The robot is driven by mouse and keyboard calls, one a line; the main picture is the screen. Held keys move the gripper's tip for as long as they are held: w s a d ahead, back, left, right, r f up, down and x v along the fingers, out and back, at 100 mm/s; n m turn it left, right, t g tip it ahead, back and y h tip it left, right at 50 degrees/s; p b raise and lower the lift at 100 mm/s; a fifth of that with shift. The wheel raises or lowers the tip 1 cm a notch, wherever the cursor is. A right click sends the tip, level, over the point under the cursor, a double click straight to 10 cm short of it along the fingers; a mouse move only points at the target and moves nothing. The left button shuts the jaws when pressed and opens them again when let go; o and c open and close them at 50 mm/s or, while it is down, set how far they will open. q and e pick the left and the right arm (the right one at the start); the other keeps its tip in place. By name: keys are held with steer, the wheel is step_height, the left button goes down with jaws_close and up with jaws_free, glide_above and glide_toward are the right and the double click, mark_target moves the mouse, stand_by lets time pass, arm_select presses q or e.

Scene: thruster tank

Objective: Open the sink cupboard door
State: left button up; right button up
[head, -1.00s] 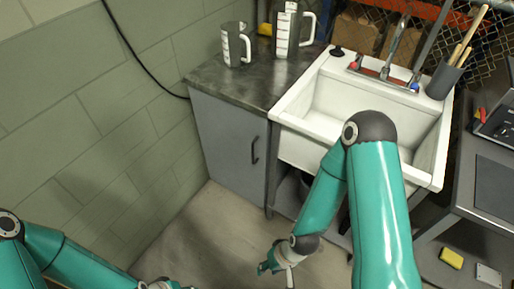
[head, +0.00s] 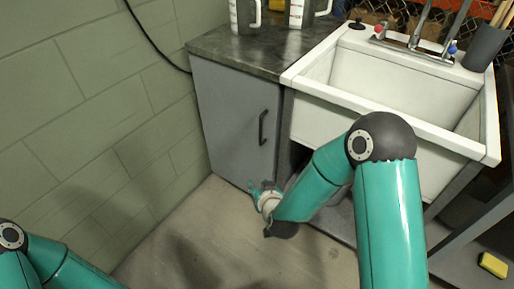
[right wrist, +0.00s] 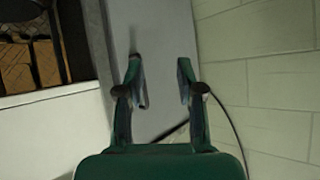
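The sink cupboard door (head: 235,122) is a flat grey panel under the dark countertop, left of the sink. It looks shut. Its dark upright handle (head: 263,127) is near the door's right edge. My right gripper (head: 258,188) is low in front of the door, below the handle and apart from it. In the right wrist view my right gripper (right wrist: 159,70) shows two spread fingers with nothing between them. A grey surface (right wrist: 160,25) lies beyond them, with a small dark upright shape near the left fingertip. My left gripper is out of view; only its arm shows at lower left.
The white sink (head: 400,85) stands right of the cupboard, with open space below it. Measuring jugs (head: 245,15) stand on the countertop (head: 250,50). A block wall (head: 80,110) with a black cable runs along the left. The floor (head: 190,240) before the door is clear.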

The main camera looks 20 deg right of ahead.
steer(key=w+t+h+b, duration=0.2)
steer(key=w+t+b, duration=0.15)
steer(key=b, duration=0.25)
steer(key=m+t+h+b, duration=0.2)
steer(key=h+b, duration=0.1)
steer(key=b, duration=0.3)
glide_toward(261, 126)
arm_select(q)
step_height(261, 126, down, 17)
steer(key=b, duration=0.2)
arm_select(e)
steer(key=x, duration=1)
steer(key=shift+w, duration=0.25)
jaws_close()
